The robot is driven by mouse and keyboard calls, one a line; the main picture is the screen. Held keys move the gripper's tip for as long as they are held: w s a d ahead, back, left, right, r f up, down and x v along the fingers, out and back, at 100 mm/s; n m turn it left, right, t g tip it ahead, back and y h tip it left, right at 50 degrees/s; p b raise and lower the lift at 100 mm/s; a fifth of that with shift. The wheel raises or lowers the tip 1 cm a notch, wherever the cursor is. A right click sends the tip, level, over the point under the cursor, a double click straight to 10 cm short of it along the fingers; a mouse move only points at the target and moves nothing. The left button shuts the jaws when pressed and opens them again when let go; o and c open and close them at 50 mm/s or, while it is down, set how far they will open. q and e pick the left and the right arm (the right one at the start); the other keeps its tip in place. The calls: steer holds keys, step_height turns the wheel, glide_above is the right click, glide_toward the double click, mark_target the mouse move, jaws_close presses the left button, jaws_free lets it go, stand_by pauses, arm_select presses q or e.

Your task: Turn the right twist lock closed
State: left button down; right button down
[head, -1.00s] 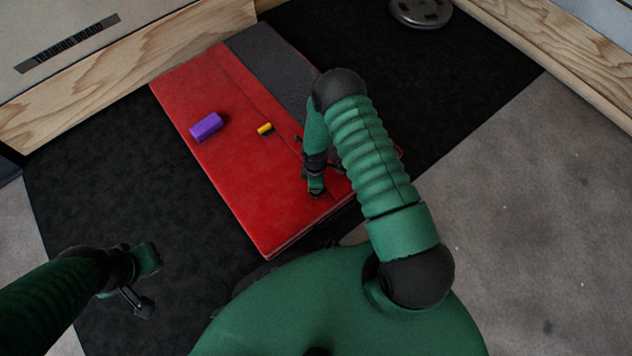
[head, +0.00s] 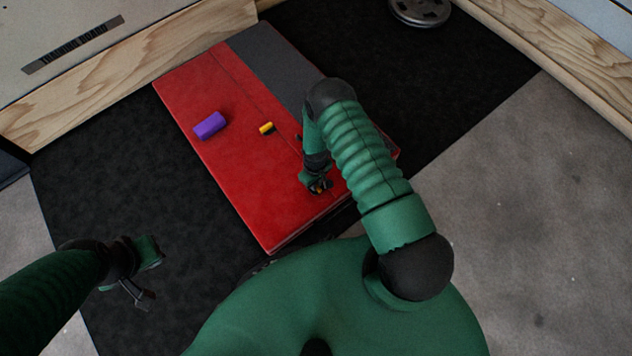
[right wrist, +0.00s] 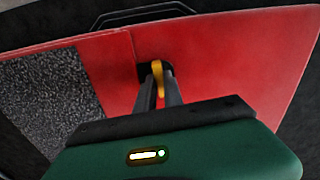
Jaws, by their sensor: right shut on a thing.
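The red case (head: 215,165) lies flat on the black mat, with a grey panel (head: 262,65) along one side. The right twist lock (right wrist: 157,69) is a yellow tab on a dark base near the case's front edge. My right gripper (head: 320,188) is down at this lock, with its fingers (right wrist: 160,90) shut on the yellow tab. In the head view the gripper mostly hides the lock. The left twist lock (head: 266,128), also yellow and dark, sits farther back along the seam. My left gripper (head: 148,275) is open and empty over the mat, left of the case.
A purple block (head: 209,125) lies on the case top. A dark handle (right wrist: 145,15) runs along the case's edge. Wooden-edged boards (head: 130,70) stand behind and at right. A metal weight plate (head: 420,10) lies at the back. Black mat (head: 110,180) is clear left of the case.

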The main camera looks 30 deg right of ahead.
steer(key=shift+m, duration=0.6)
steer(key=c, duration=1.5)
jaws_free()
steer(key=shift+o, duration=0.2)
steer(key=shift+r, duration=0.1)
step_height(320, 180, up, 17)
steer(key=p, duration=0.8)
